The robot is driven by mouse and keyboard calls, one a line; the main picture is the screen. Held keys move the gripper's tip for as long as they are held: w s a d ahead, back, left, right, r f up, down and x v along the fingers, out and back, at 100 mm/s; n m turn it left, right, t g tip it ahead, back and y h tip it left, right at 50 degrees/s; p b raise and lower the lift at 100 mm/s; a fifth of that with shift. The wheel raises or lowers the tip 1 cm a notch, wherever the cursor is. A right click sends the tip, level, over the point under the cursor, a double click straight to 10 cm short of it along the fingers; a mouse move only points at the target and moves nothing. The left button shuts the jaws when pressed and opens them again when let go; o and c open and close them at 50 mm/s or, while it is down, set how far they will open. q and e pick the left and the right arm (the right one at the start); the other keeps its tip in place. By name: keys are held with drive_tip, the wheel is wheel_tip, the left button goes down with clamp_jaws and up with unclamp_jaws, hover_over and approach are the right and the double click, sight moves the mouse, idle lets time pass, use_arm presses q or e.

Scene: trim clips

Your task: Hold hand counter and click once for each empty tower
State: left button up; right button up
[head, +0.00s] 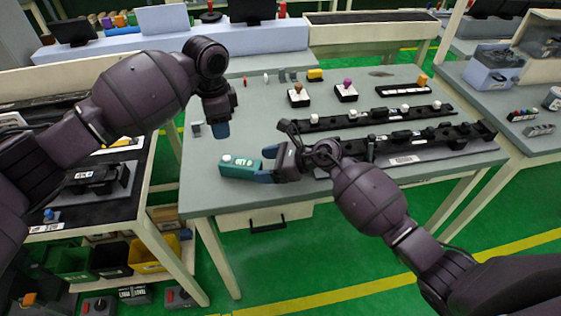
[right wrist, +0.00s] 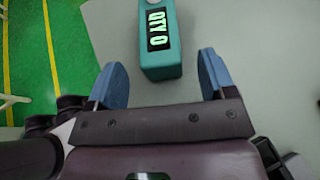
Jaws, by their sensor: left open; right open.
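The teal hand counter (head: 240,166) lies at the table's near left edge. In the right wrist view the counter (right wrist: 160,62) shows a display reading "QTY 0". My right gripper (head: 268,168) is open, and its blue fingertips (right wrist: 162,72) stand on either side of the counter's near end, with gaps showing on both sides. My left gripper (head: 219,122) is open and empty above the table's left part. Two long black rails, a rear one (head: 375,118) and a front one (head: 430,143), carry upright pieces, several white-topped. I cannot tell which are empty towers; my right arm partly hides the front rail.
The grey table (head: 250,105) has clear room left of the rails. A side bench (head: 85,205) is at left; another with a blue bin (head: 492,70) is at right.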

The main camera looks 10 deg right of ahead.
sight(249, 167)
drive_tip(key=shift+x, duration=2.6)
drive_tip(key=c, duration=1.1)
use_arm(q)
clamp_jaws()
use_arm(e)
drive_tip(key=shift+o, duration=0.2)
